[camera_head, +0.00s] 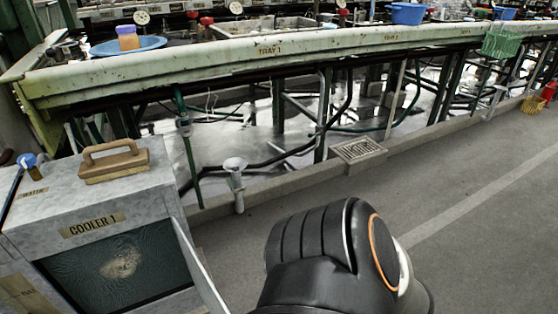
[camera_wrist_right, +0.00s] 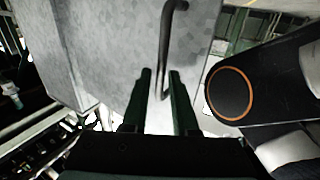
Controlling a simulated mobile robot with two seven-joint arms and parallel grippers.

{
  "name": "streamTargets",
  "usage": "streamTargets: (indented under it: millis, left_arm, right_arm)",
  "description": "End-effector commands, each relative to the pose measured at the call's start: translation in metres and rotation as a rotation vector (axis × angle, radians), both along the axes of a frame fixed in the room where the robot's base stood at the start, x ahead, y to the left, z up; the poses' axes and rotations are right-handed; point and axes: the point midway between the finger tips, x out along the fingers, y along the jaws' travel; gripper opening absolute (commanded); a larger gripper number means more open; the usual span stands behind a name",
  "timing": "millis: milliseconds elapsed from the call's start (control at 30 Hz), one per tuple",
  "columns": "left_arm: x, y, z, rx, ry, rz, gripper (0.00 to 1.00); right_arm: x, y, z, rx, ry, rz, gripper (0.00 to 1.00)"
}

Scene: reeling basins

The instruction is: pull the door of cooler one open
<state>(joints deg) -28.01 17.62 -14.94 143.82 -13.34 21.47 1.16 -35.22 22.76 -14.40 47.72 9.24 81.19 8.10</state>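Cooler one (camera_head: 150,210) is a grey metal box at the left of the head view, labelled COOLER 1. Its front shows a dark, mesh-like area with a pale patch. A thin pale panel (camera_head: 200,265), seen nearly edge-on, stands out from the front's right side; it looks like the door swung outward. In the right wrist view the grey door (camera_wrist_right: 115,50) carries a dark bar handle (camera_wrist_right: 166,45). My right gripper (camera_wrist_right: 160,75) has one finger on each side of the handle, with gaps showing, so it looks open around it. My left gripper is out of view.
A wooden-handled block (camera_head: 114,163) and a blue-capped jar (camera_head: 30,165) sit on the cooler's top. The long tray bench (camera_head: 270,48) runs behind, with pipes beneath. A floor grate (camera_head: 358,150) lies beyond my right arm.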

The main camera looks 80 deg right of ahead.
Motion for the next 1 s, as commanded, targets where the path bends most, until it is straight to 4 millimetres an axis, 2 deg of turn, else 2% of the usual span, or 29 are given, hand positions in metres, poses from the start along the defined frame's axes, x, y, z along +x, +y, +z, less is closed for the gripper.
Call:
streamTargets:
  millis: [100,333,600,1000]
  left_arm:
    - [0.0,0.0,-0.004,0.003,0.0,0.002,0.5]
    - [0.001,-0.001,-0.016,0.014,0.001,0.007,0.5]
    - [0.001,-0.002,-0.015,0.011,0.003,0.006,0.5]
    - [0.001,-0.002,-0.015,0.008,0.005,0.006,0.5]
  right_arm:
    - [-0.028,-0.008,-0.002,-0.002,0.006,-0.001,0.27]
    - [-0.075,-0.023,-0.003,-0.002,0.002,-0.003,0.27]
    - [-0.092,-0.028,0.0,-0.001,-0.002,-0.003,0.27]
    - [-0.094,-0.028,0.0,0.0,-0.003,-0.002,0.27]
